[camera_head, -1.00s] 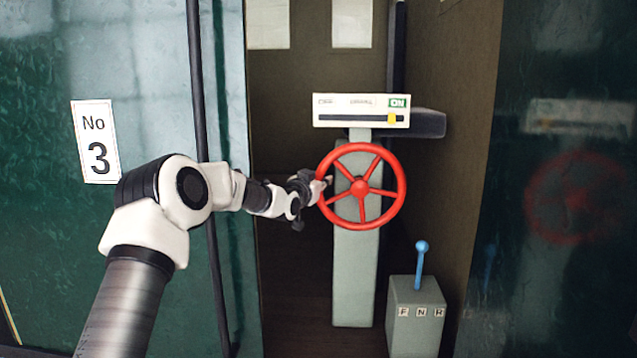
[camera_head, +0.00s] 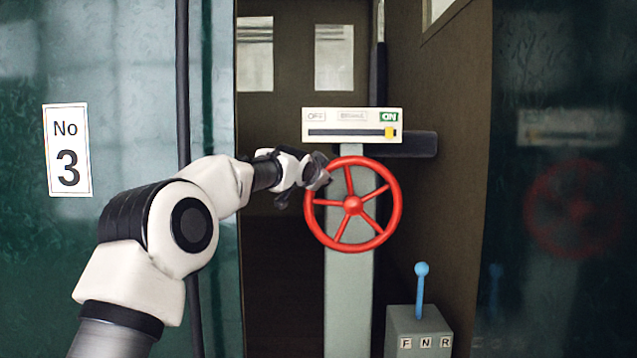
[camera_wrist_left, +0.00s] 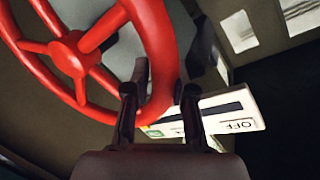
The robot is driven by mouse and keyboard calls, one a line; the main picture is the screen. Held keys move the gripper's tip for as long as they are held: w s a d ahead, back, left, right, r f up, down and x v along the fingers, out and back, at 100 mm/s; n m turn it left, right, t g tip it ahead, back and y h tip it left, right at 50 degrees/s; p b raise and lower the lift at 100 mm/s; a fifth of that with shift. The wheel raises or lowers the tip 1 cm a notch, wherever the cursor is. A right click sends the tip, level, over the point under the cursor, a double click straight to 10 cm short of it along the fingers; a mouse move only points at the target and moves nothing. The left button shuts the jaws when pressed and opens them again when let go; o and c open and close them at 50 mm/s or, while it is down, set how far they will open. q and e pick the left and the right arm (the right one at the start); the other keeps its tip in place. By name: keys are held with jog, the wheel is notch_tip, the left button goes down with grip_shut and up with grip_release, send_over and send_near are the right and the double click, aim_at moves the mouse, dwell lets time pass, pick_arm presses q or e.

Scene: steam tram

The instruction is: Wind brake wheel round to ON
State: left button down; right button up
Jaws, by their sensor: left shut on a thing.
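The red brake wheel (camera_head: 352,205) stands on a grey column (camera_head: 348,300). Above it is a cream indicator plate (camera_head: 351,122) with OFF at left and a green ON at right. Its yellow marker (camera_head: 390,132) sits at the right end of the slot, under ON. My left gripper (camera_head: 322,175) is at the upper left of the wheel's rim. In the left wrist view, its fingers (camera_wrist_left: 158,95) are around the red rim (camera_wrist_left: 155,50), shut on it. My right gripper is in neither view.
A grey box (camera_head: 418,330) with a blue lever (camera_head: 421,290), marked F, N, R, stands at lower right. A green panel with a "No 3" sign (camera_head: 67,150) is on the left. A brown wall is close on the right.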

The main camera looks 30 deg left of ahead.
pick_arm(q)
jog(key=shift+w+d+r+m+g+p, duration=0.3)
jog(key=shift+d+r+m+p, duration=0.15)
jog(key=shift+r+p, duration=0.15)
jog(key=shift+w+d+r+m+y+p, duration=0.1)
jog(key=shift+d+m+y+p, duration=0.2)
jog(key=shift+p, duration=0.2)
jog(key=c, duration=0.9)
grip_release()
jog(key=shift+w, duration=0.1)
jog(key=shift+c, duration=0.2)
jog(key=v, duration=1.1)
jog(key=shift+s, duration=0.3)
jog(key=shift+s+d+r, duration=0.1)
jog(key=shift+r, duration=0.1)
